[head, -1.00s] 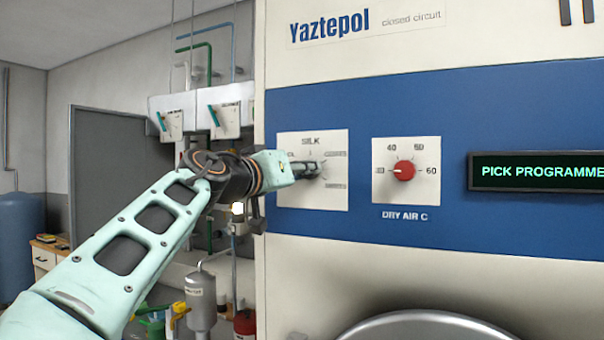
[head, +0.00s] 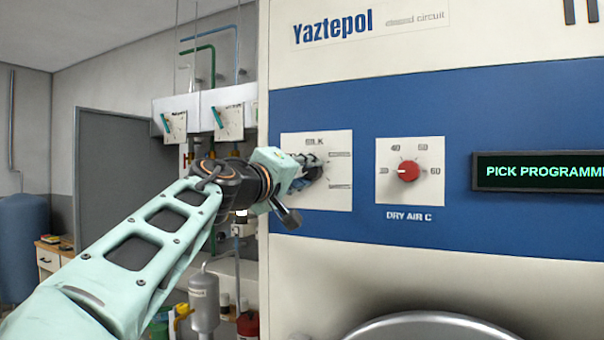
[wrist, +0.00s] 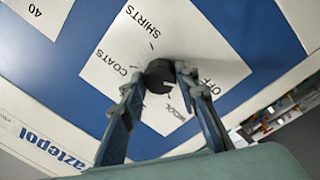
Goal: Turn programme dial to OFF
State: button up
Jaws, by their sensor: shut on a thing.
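The programme dial (wrist: 159,72) is a dark round knob on a white label plate (head: 335,200) on the machine's blue band. In the wrist view the plate reads SHIRTS, COATS, OFF and what looks like WOOL. A small pale mark shows on the knob's lower right, roughly toward the side of OFF and WOOL; its exact setting is unclear. My gripper (wrist: 160,80) is shut on the knob, one finger on each side. In the head view my gripper (head: 307,172) hides the knob and the plate's left labels; SILK shows at the top.
To the right are a red DRY AIR C dial (head: 408,171) and a display (head: 538,172) reading PICK PROGRAMME. A round metal door (head: 430,328) is below. Pipes and a grey canister (head: 204,300) stand left of the machine.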

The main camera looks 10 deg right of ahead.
jog(key=shift+f, duration=0.1)
dwell(0.3)
jog(key=o, duration=1.1)
jog(key=shift+o, duration=0.2)
jog(key=v, duration=1.2)
